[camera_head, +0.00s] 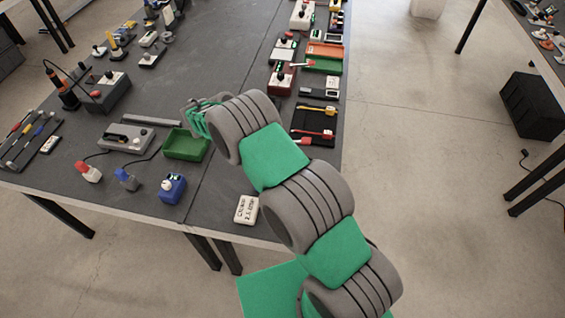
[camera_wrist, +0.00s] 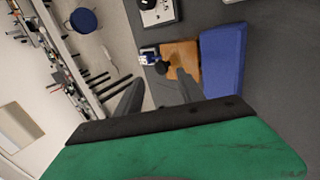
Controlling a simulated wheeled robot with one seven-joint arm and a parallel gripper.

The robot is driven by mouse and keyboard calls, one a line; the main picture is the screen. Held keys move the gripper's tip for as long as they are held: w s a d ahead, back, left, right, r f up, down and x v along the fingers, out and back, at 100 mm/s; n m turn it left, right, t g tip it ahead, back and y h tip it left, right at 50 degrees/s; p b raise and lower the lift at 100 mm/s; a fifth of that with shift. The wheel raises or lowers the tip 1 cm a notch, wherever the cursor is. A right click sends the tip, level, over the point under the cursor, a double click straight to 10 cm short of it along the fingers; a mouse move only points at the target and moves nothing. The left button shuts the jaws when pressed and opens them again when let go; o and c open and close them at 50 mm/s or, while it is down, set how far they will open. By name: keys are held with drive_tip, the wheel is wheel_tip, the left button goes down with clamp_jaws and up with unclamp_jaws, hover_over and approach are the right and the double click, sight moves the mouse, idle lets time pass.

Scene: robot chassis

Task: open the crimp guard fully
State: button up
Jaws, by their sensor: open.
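I cannot tell for sure which thing is the crimp guard. In the wrist view, a blue panel or block (camera_wrist: 222,62) lies just right of a tan block (camera_wrist: 182,55), beyond my gripper. A small dark knob-like part (camera_wrist: 162,67) shows at the tan block's left side. My gripper (camera_wrist: 160,92) is open, its two dark fingers apart, with the right finger nearer the tan block. Whether it touches anything is unclear. In the head view, my gripper (camera_head: 196,117) is over the dark table, largely hidden behind my arm.
The table (camera_head: 225,60) carries a green tray (camera_head: 187,145), a grey device (camera_head: 125,137), a blue device (camera_head: 172,187) and a lettered white block (camera_head: 246,209) near the front edge. Several devices line its right edge, including an orange tray (camera_head: 325,50). The table's middle is mostly clear.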

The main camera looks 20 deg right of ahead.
drive_tip(key=s+r+b, duration=0.4)
drive_tip(key=s+r, duration=0.8)
drive_tip(key=s, duration=0.2)
drive_tip(key=shift+a, duration=0.25)
drive_tip(key=shift+r, duration=0.1)
